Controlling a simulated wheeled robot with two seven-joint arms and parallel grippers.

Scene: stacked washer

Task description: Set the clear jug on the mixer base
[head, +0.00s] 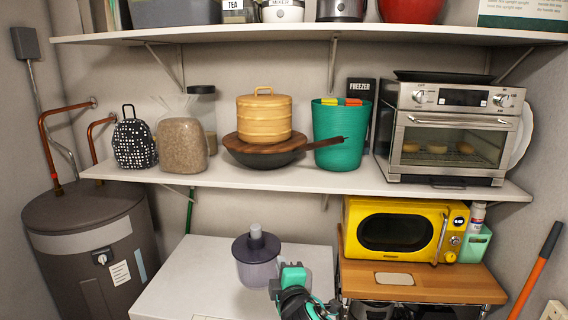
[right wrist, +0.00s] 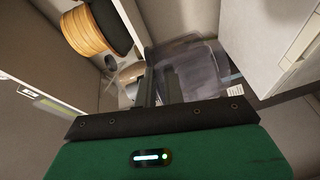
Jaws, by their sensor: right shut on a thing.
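The clear jug (head: 257,272), greyish and see-through with a dark lid and knob, is upright over the white top at the lower middle of the head view. Whether it touches that top I cannot tell. My right gripper (head: 290,278) is at its right side, shut on it. The jug (right wrist: 192,72) also shows in the right wrist view, beyond the gripper's dark front edge. A mixer base is not clearly seen; a white item labelled MIXER (head: 283,14) on the top shelf is cut off by the picture's edge. My left gripper is out of view.
The white top (head: 185,285) is bare left of the jug. A yellow microwave (head: 398,230) stands on a wooden board (head: 470,282) to the right. Above, the middle shelf (head: 330,183) holds a pan with a steamer, a teal bin (head: 340,150) and a toaster oven (head: 450,145).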

